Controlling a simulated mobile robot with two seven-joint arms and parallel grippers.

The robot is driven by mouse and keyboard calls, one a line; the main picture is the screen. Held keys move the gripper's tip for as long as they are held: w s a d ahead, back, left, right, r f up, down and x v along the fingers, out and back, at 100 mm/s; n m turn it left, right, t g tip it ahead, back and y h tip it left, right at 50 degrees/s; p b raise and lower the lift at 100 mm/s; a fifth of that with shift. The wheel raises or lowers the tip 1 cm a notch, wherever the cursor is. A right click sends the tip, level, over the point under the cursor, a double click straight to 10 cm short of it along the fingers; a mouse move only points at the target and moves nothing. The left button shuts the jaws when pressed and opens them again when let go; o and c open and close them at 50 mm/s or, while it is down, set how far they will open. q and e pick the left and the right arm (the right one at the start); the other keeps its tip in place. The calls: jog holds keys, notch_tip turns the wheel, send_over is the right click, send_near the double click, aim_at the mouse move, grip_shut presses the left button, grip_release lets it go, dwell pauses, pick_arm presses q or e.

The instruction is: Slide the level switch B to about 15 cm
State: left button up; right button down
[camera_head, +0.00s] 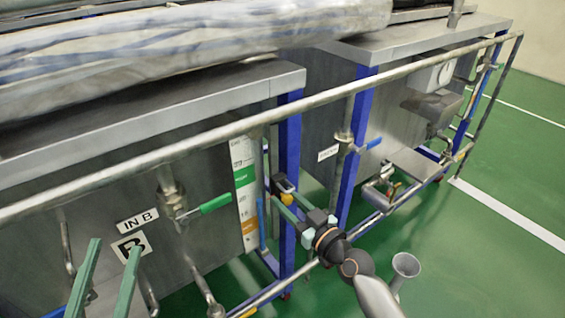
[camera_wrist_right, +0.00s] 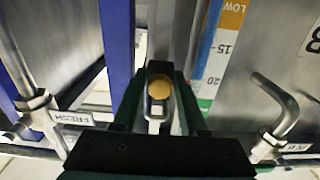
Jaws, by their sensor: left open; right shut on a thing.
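The level switch B is a small black and yellow slider (camera_head: 283,184) on a vertical rod beside the blue post of the near tank. My right gripper (camera_head: 284,192) is shut on it; its yellow knob (camera_wrist_right: 159,89) shows between the fingers in the right wrist view. The level scale (camera_head: 244,185) is a white, green and orange strip left of the slider. In the right wrist view the scale (camera_wrist_right: 225,45) shows LOW, 15 and 20; I cannot read the slider's exact level. My left gripper (camera_head: 114,247) is open and empty in front of the B label.
A long steel rail (camera_head: 220,130) crosses in front of the tanks, above both grippers. A green-handled valve (camera_head: 205,205) and the IN B sign (camera_head: 138,221) lie between the grippers. A second tank (camera_head: 400,110) stands to the right. Green floor (camera_head: 500,200) is clear at right.

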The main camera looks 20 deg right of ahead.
pick_arm(q)
jog(key=shift+s+d+r+m+h, duration=0.1)
jog(key=shift+s+r+m+h, duration=0.2)
jog(key=shift+r+h, duration=0.15)
pick_arm(e)
jog(key=shift+f, duration=0.3)
jog(key=shift+f+b, duration=0.2)
jog(key=shift+b, duration=0.1)
pick_arm(q)
jog(key=shift+s+r+m+h, duration=0.2)
jog(key=shift+s+r+h, duration=0.1)
jog(key=shift+r, duration=0.15)
jog(key=shift+s+r+m+h, duration=0.2)
jog(key=shift+r+h, duration=0.05)
jog(key=shift+r, duration=0.2)
jog(key=shift+s+d+t, duration=0.1)
jog(key=shift+t, duration=0.2)
pick_arm(e)
jog(key=shift+f, duration=0.1)
pick_arm(q)
jog(key=shift+s+d+r+m+h+b, duration=0.1)
jog(key=shift+s+r+m+h+b, duration=0.25)
jog(key=shift+s+r+m+h, duration=0.55)
pick_arm(e)
jog(key=shift+f, duration=0.3)
pick_arm(q)
jog(key=shift+w+r, duration=0.1)
